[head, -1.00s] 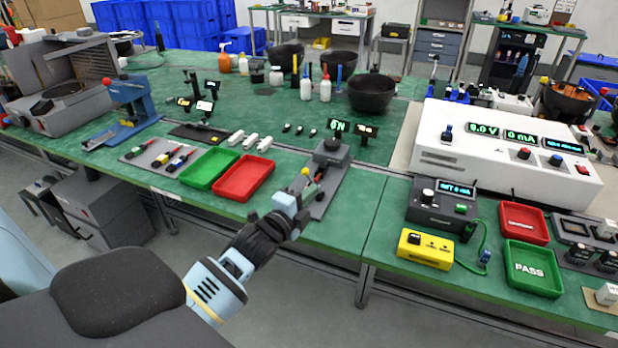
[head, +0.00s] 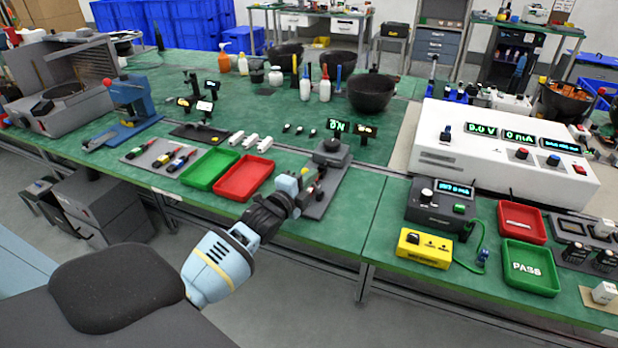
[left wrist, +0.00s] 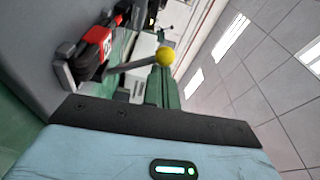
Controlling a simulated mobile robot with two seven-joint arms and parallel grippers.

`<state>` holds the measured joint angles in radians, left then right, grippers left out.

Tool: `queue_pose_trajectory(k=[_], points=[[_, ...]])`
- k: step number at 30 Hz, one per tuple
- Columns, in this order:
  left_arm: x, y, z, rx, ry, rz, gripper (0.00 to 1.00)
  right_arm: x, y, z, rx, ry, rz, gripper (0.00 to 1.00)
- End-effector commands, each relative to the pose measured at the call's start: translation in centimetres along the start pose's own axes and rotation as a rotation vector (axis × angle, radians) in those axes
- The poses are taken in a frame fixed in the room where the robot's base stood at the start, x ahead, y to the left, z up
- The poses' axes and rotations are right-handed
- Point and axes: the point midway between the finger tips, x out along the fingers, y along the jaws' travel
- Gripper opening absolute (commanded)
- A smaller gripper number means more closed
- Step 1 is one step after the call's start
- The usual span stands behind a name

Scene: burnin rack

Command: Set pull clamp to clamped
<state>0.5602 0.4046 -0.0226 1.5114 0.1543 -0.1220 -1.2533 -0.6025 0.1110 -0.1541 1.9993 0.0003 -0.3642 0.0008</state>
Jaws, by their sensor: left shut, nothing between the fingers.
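The pull clamp is on a dark grey fixture plate (head: 322,200) at the front edge of the green bench. In the left wrist view its grey lever (left wrist: 130,66) ends in a yellow ball knob (left wrist: 165,56). A red and black part (left wrist: 97,42) lies beside the lever. My left gripper (head: 292,183) is shut and empty, at the near left side of the fixture, close to the knob. Its fingers partly hide the clamp in the head view, and I cannot tell whether they touch it. My right gripper is not in view.
A red tray (head: 243,178) and a green tray (head: 210,169) lie just left of the fixture. A grey post with a round black top (head: 331,153) stands at the plate's far end. A yellow box (head: 424,248) and a dark instrument (head: 440,204) are to the right.

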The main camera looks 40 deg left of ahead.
Motion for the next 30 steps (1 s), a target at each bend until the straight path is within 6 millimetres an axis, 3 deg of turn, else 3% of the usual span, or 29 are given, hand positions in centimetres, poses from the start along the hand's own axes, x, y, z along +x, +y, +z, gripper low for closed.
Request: queue_pose_trajectory(k=[8, 15, 30], points=[[0.0, 0.1, 0.1, -0.013, -0.001, -0.002, 0.00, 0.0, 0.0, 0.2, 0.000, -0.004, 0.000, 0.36], [-0.3, 0.8, 1.4, -0.136, -0.002, -0.025, 0.00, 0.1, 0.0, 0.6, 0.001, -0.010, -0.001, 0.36], [-0.5, 1.3, 2.3, -0.136, 0.000, -0.027, 0.00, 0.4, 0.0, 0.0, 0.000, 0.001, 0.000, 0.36]])
